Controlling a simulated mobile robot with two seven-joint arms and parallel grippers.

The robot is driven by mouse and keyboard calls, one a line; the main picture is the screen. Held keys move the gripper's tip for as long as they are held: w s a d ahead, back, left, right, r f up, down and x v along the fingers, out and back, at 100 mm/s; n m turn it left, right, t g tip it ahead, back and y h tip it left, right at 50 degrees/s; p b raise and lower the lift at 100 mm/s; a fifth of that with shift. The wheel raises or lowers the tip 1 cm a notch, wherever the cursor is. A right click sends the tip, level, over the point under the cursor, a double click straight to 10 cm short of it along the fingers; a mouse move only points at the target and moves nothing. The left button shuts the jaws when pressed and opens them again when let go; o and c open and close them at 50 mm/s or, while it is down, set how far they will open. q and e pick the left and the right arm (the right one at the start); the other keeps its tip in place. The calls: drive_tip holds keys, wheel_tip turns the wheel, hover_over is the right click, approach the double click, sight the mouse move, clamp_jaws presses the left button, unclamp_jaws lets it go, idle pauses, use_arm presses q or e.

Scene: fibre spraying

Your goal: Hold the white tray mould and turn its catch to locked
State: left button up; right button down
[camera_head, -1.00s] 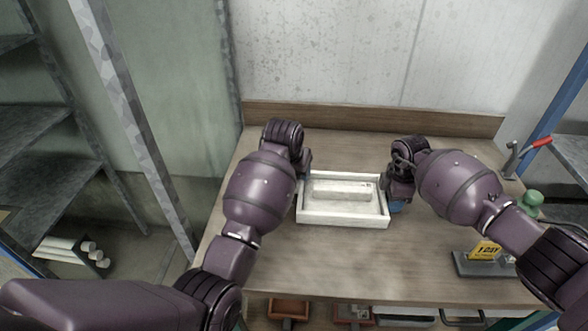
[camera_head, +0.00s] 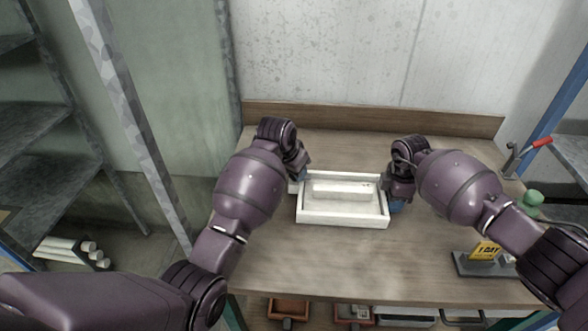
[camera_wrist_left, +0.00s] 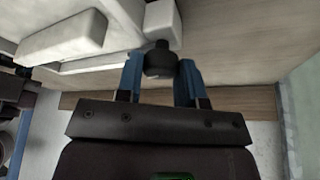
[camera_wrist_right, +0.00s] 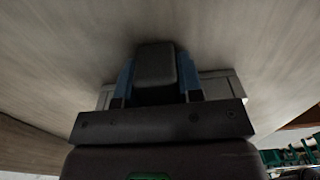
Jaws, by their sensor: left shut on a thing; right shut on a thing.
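The white tray mould (camera_head: 343,216) lies on the table with a pale raised block (camera_head: 341,190) inside it. My left gripper (camera_head: 301,176) is at its back left corner. In the left wrist view, its blue fingers are closed around a dark knob (camera_wrist_left: 160,60) beside a white lug (camera_wrist_left: 163,22) on the mould's side; I take this knob for the catch. My right gripper (camera_head: 397,203) is at the mould's right side. In the right wrist view, it is shut on a dark block-like handle (camera_wrist_right: 155,64). Whether the catch is locked cannot be told.
The wooden table (camera_head: 330,265) is clear in front of the mould. A yellow sign (camera_head: 485,251) on a dark base stands at the front right. A green object (camera_head: 531,198) and a red-handled tool (camera_head: 541,142) are at the right edge. A wall closes off the back.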

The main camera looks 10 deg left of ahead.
use_arm(q)
drive_tip(key=shift+m+h, duration=0.4)
drive_tip(key=shift+m, duration=0.8)
drive_tip(key=o, duration=0.9)
drive_tip(key=shift+g, duration=0.3)
drive_tip(key=v, duration=1.2)
drive_tip(key=shift+a, duration=0.15)
use_arm(e)
drive_tip(key=c, duration=0.7)
unclamp_jaws()
